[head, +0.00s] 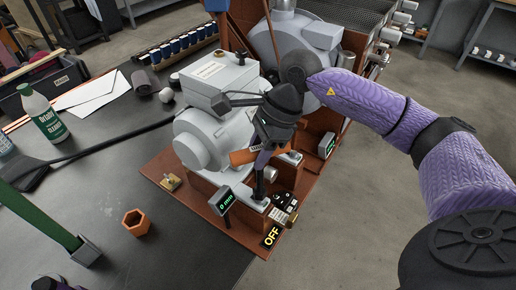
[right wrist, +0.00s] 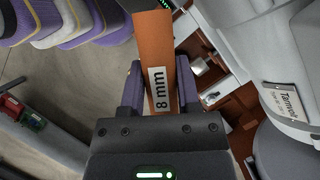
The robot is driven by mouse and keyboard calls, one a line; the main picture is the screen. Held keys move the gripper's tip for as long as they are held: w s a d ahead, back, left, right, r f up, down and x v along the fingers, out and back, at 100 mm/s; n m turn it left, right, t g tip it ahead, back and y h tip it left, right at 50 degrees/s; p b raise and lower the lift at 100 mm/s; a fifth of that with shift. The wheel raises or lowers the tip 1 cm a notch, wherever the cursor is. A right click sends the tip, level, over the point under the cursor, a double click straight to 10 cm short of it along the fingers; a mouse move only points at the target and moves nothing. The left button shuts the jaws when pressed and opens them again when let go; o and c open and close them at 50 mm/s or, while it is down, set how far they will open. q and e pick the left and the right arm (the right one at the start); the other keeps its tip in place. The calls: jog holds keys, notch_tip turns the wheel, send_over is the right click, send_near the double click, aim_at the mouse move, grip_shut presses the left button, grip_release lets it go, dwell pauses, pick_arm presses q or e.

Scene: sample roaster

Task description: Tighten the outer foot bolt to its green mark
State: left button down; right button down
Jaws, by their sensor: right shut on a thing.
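My right gripper (head: 262,150) is over the front of the grey motor-like machine (head: 203,138) in the head view. It is shut on an orange tool (head: 243,157). In the right wrist view the orange tool (right wrist: 155,45) lies between my purple fingers and carries an "8 mm" label. The tool's working end is out of that view. Pale metal fittings (right wrist: 199,66) show beside it on the red-brown base. I cannot tell which is the outer foot bolt, and no green mark is clear. Dark purple parts at the head view's bottom left edge may be my left gripper (head: 50,284).
The red-brown base (head: 200,205) bears a small display (head: 225,197) and an OFF panel (head: 271,236). Open floor lies to the right.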

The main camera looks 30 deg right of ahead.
jog(key=shift+f, duration=0.25)
jog(key=shift+f+b, duration=0.35)
jog(key=shift+b, duration=0.1)
jog(key=shift+f+b, duration=0.35)
jog(key=shift+f, duration=0.2)
pick_arm(q)
jog(key=shift+s+a+f, duration=0.1)
jog(key=shift+a+f, duration=0.05)
jog(key=shift+f, duration=0.35)
jog(key=shift+a+f, duration=0.15)
jog(key=shift+f, duration=0.3)
jog(key=shift+s+d, duration=0.1)
jog(key=shift+s, duration=0.05)
